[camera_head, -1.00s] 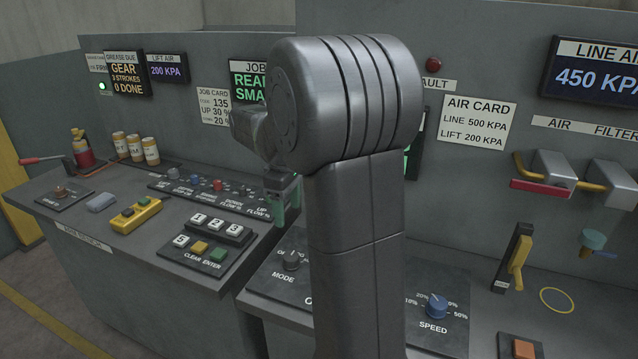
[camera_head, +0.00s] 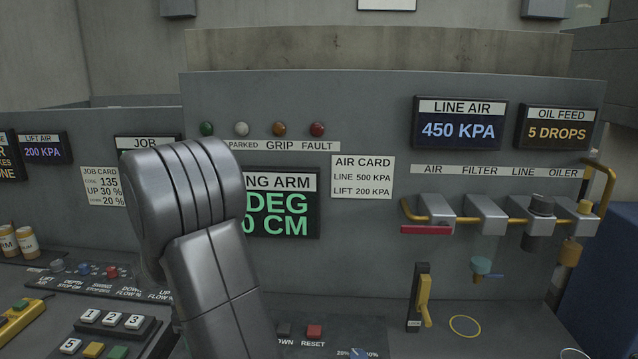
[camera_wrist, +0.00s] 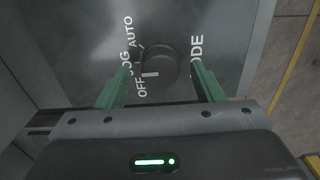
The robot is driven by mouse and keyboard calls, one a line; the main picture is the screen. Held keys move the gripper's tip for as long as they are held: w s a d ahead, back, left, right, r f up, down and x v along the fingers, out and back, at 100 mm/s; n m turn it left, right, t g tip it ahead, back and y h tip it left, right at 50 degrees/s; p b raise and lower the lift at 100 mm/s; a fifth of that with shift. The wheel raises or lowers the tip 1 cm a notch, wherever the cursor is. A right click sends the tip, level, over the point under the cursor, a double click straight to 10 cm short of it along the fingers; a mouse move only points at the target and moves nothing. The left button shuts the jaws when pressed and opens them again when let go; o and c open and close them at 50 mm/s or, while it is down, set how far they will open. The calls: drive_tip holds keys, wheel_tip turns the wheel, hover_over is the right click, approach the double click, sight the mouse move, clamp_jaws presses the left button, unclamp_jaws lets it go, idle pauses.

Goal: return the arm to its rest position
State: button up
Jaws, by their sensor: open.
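My gripper (camera_wrist: 162,88) shows in the wrist view with its two green fingers apart and nothing between them. Beyond the fingertips is the black mode knob (camera_wrist: 158,65) on a grey panel marked OFF, JOG and AUTO. The knob appears between the fingers, but I cannot tell how far off it is. In the head view my own dark grey arm stands left of centre and hides part of the console. The gripper itself is hidden there.
The console carries a keypad (camera_head: 113,328), an air card (camera_head: 362,177), a LINE AIR display (camera_head: 459,126) reading 450 KPA, and a row of air units (camera_head: 487,214). A black lever with a yellow handle (camera_head: 423,300) stands up from the right part of the desk.

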drive_tip(key=shift+f, duration=0.35)
drive_tip(key=shift+r, duration=0.1)
wheel_tip(320, 180, up, 14)
wheel_tip(320, 180, down, 14)
drive_tip(key=shift+r, duration=0.15)
drive_tip(key=shift+n, duration=0.6)
drive_tip(key=n+p, duration=0.1)
drive_tip(key=n, duration=0.2)
drive_tip(key=shift+n, duration=0.4)
drive_tip(key=n, duration=0.3)
drive_tip(key=shift+n+p, duration=0.4)
wheel_tip(320, 180, up, 14)
drive_tip(key=b, duration=0.1)
drive_tip(key=shift+f, duration=0.25)
